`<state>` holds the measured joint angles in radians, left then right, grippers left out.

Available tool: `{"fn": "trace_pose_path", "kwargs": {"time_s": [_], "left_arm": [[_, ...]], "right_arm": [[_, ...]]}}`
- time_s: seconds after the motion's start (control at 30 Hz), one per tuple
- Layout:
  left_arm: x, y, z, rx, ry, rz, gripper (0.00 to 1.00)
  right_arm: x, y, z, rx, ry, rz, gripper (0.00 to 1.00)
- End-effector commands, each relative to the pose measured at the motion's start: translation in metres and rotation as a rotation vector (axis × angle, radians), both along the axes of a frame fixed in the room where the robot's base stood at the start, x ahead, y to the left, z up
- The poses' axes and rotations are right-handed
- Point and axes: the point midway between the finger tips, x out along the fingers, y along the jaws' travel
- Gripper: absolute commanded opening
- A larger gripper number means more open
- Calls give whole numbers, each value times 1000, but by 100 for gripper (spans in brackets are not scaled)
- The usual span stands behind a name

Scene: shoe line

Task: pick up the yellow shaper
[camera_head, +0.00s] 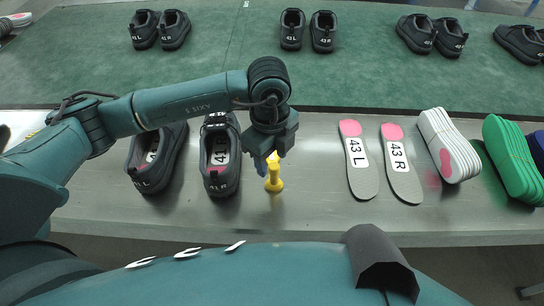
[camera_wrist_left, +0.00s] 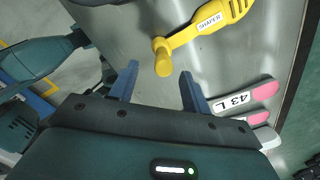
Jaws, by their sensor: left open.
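The yellow shaper (camera_head: 274,180) stands on the grey metal bench just below my left gripper (camera_head: 267,166) in the head view. In the left wrist view the shaper (camera_wrist_left: 207,32) shows a white label reading SHAPER, and its round knob end lies ahead of and between the two blue-grey fingers. My left gripper (camera_wrist_left: 158,88) is open with nothing between its fingers that I can see to be held. Part of the shaper is hidden by the gripper in the head view. My right gripper is not in view.
Two dark shoes (camera_head: 220,157) stand left of the shaper on the bench (camera_head: 310,215). Insoles marked 43 L (camera_head: 357,160) and 43 R (camera_head: 401,165) lie to the right, then white (camera_head: 447,145) and green (camera_head: 511,160) stacks. Shoe pairs stand on the green belt (camera_head: 230,75) behind.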

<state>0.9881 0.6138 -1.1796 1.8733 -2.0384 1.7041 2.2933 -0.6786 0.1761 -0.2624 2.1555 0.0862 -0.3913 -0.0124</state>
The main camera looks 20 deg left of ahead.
Motion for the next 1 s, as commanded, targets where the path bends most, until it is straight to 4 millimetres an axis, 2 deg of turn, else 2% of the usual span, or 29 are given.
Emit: {"fn": "trace_pose_path", "kwargs": {"time_s": [0.13,0.4,0.7,1.0], "left_arm": [[1,-1,-11,-1,3,0,48],[6,-2,-49,-1,3,-1,48],[7,-3,-54,-3,0,-1,48],[7,-3,-54,-3,0,-1,24]], "right_arm": [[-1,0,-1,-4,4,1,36],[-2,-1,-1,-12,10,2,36],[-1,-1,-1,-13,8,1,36],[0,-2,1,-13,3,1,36]]}}
